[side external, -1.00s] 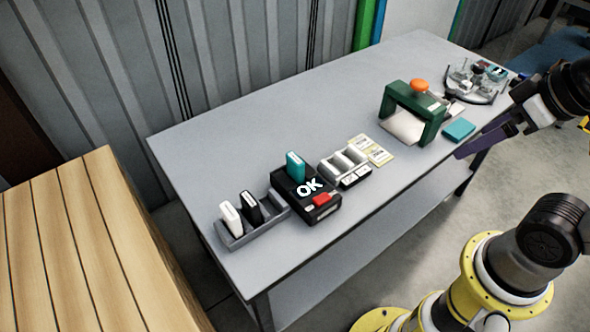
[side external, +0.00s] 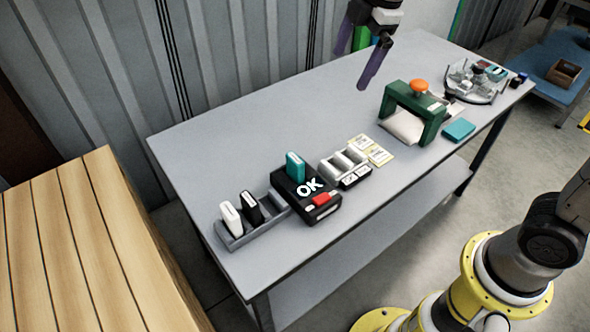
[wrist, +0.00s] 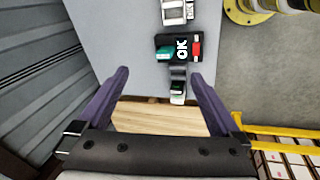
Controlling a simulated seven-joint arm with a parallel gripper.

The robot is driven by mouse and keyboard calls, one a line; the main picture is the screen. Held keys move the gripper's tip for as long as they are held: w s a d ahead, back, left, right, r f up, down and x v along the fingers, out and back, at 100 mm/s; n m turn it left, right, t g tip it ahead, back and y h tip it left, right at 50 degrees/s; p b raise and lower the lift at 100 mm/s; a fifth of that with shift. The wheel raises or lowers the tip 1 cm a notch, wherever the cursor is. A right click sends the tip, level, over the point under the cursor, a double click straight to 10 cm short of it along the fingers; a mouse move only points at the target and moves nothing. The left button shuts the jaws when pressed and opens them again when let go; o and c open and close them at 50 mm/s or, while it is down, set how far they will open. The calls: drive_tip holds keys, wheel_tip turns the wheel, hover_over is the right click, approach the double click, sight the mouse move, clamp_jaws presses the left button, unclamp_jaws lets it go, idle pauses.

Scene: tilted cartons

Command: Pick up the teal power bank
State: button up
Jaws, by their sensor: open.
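The teal power bank (side external: 295,166) stands upright in the black tester box marked OK (side external: 322,205) on the grey table. In the wrist view the teal power bank (wrist: 164,54) shows at the left end of the black box (wrist: 172,42), beyond my fingertips. My gripper (side external: 351,70) is open and empty, high above the far side of the table, up and to the right of the power bank in the side view. Its two purple fingers (wrist: 159,73) are spread wide in the wrist view.
A grey rack (side external: 236,242) holds a white and a black power bank left of the tester. A green press frame (side external: 434,127), a teal block (side external: 459,129) and a round fixture lie farther right.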

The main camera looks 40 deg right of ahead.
drive_tip(key=w+a+f+n+g, duration=0.1)
drive_tip(key=w+a+f+n, duration=0.1)
drive_tip(key=w+a+f, duration=0.3)
drive_tip(key=g, duration=0.1)
hover_over(295, 158)
drive_tip(key=d, duration=0.1)
wheel_tip(295, 158, down, 7)
drive_tip(key=shift+n+g+h, duration=0.3)
drive_tip(key=shift+g, duration=0.3)
drive_tip(key=f, duration=0.3)
drive_tip(key=a+f, duration=0.1)
drive_tip(key=f, duration=0.7)
drive_tip(key=shift+s+a, duration=0.15)
drive_tip(key=shift+s, duration=0.2)
drive_tip(key=shift+w+f, duration=0.2)
drive_tip(key=shift+f, duration=1.4)
drive_tip(key=shift+w+f, duration=0.15)
drive_tip(key=shift+f, duration=1.45)
drive_tip(key=shift+c, duration=0.3)
drive_tip(key=c, duration=1.2)
